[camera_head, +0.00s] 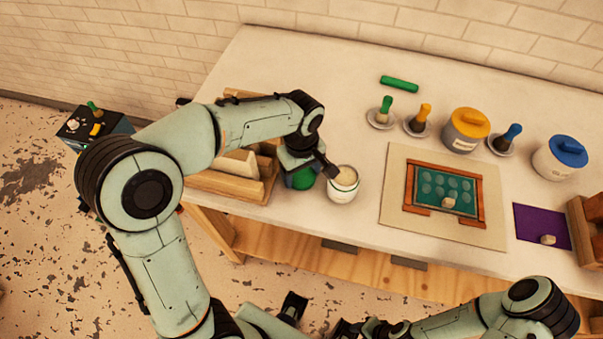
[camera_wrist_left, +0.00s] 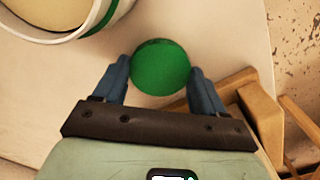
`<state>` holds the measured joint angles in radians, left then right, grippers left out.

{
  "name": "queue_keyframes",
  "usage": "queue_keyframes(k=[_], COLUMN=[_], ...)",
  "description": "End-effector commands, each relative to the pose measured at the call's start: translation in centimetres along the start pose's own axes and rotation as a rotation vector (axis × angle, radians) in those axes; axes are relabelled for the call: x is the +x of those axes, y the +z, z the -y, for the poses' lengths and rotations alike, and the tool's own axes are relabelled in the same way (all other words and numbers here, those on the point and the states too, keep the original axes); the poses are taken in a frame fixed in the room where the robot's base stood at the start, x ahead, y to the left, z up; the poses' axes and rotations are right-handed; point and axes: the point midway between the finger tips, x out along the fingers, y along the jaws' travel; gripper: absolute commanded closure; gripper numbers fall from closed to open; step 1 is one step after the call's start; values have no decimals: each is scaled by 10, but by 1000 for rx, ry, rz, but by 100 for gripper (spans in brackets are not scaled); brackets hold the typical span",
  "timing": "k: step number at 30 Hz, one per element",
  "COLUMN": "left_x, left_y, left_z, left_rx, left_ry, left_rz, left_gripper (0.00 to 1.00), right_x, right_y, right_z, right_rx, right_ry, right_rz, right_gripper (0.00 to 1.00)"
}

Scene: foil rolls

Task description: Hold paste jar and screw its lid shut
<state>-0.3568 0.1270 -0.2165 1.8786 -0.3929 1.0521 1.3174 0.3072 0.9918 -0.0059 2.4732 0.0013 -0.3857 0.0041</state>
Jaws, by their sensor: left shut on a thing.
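The open paste jar (camera_head: 343,190) stands upright on the table near its front edge. It is white with a green band, and pale paste shows inside. Part of its rim and band shows at the upper left of the left wrist view (camera_wrist_left: 98,22). A round green piece, which looks like the lid (camera_wrist_left: 161,67), sits between the fingers of my left gripper (camera_wrist_left: 161,84). In the head view this green lid (camera_head: 301,180) is just left of the jar, apart from its mouth. My left gripper is shut on it. My right gripper (camera_head: 345,328) is at the bottom edge, its fingers unclear.
A wooden rack (camera_head: 232,187) stands close left of the jar. An orange-lidded jar (camera_head: 465,130), a blue-lidded jar (camera_head: 561,158) and several stampers on saucers stand farther back. A board with a green panel (camera_head: 443,192) lies to the right. Bare table lies behind the jar.

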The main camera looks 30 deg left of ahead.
Motion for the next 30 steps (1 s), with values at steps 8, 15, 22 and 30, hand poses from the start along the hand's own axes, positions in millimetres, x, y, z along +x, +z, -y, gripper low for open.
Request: queue_keyframes(k=[8, 15, 22, 30], left_x=[-10, -52, -121, -181], left_y=[0, -1, -1, 0], left_z=[-1, -1, -1, -1], left_rx=[-1, 0, 0, 0], left_ry=[4, 7, 8, 4], left_rz=[-1, -2, -3, -2], left_gripper=[57, 57, 57, 57], right_x=[-2, -9, -22, -36], right_y=[0, -2, -5, -10], right_z=[1, 4, 10, 17], right_rx=[0, -1, -4, -7], right_ry=[0, -1, -4, -7], right_rz=[-1, -4, -11, -19], right_gripper=[57, 57, 57, 57])
